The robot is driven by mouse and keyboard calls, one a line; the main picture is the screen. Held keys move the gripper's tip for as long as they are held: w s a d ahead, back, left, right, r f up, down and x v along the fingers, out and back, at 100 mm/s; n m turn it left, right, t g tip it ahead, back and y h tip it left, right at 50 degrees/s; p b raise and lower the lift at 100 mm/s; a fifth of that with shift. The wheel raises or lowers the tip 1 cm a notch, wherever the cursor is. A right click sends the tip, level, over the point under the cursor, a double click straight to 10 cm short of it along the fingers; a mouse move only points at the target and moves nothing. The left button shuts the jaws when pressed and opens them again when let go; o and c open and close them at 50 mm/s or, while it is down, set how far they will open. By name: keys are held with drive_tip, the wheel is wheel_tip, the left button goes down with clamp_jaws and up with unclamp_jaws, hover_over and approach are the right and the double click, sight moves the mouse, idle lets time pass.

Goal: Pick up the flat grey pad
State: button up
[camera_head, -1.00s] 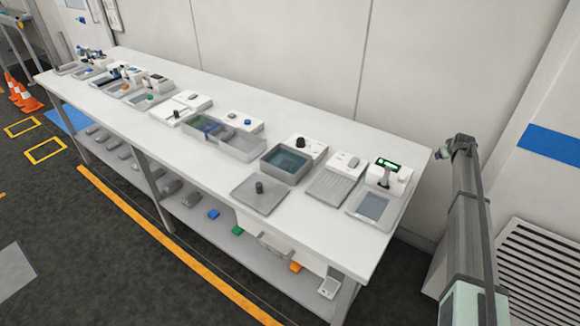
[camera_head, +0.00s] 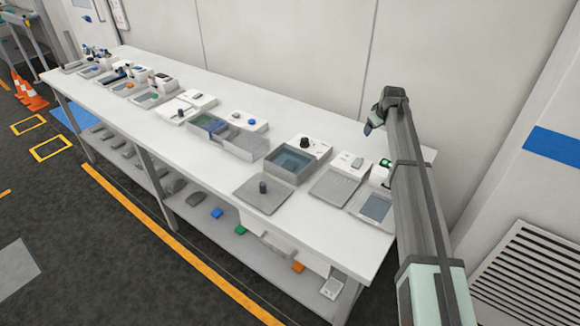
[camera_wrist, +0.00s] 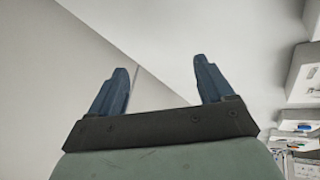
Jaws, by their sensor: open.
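A flat grey square plate (camera_head: 248,204) lies at the front edge of the white bench, with a dark knob (camera_head: 263,187) standing on it. A smaller grey pad-like piece (camera_head: 357,163) sits on a white block to its right. I cannot tell for sure which is the flat grey pad. My gripper (camera_head: 372,124) is above the back of the bench, to the right of and well clear of both. In the wrist view its two blue fingers (camera_wrist: 160,72) are apart with nothing between them.
The white bench (camera_head: 300,240) holds a row of trays and devices, including an open grey bin (camera_head: 290,178) beside the plate. My arm hides part of the right end. A wall (camera_head: 290,60) stands behind. A lower shelf (camera_head: 205,228) holds several small items.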

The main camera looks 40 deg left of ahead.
drive_tip(key=s+a+r+n+g, duration=0.1)
drive_tip(key=s+a+r, duration=0.1)
drive_tip(key=s+a, duration=0.4)
drive_tip(key=s+a+r+n+g, duration=0.15)
drive_tip(key=s+a, duration=0.25)
drive_tip(key=s, duration=0.5)
drive_tip(key=n+g+h, duration=0.2)
drive_tip(key=g, duration=0.1)
approach(290, 164)
drive_tip(key=f, duration=0.2)
drive_tip(key=shift+s+a+f+t, duration=0.2)
drive_tip(key=shift+s+f+t, duration=0.05)
drive_tip(key=shift+s+f, duration=0.15)
drive_tip(key=shift+w+a+f, duration=0.1)
drive_tip(key=shift+a+f, duration=0.05)
drive_tip(key=shift+f, duration=1.25)
drive_tip(key=shift+w+a+f, duration=0.1)
drive_tip(key=shift+f, duration=1.3)
drive_tip(key=c, duration=1.1)
drive_tip(key=shift+r, duration=0.15)
drive_tip(key=shift+c, duration=0.2)
